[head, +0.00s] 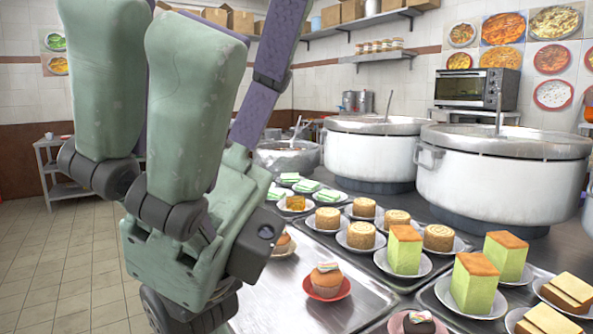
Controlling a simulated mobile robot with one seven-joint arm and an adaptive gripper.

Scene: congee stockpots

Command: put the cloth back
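I cannot make out a cloth in the head view. My gripper (148,25) is large and close at the left, with pale green parts, dark joints and purple pieces. It points up, and its upper ends run near or past the top edge. A narrow gap shows between the two green upper parts, but the angle does not show whether it is open or shut. No held thing is visible. My gripper and arm hide part of the room and the counter's left end.
Two big lidded stockpots, one nearer (500,190) and one farther (370,155), stand on the metal counter (345,305). Plated cakes crowd its front, including green sponge (405,250) and a cupcake (326,280). An oven (478,88) stands behind. Tiled floor (70,265) is clear at left.

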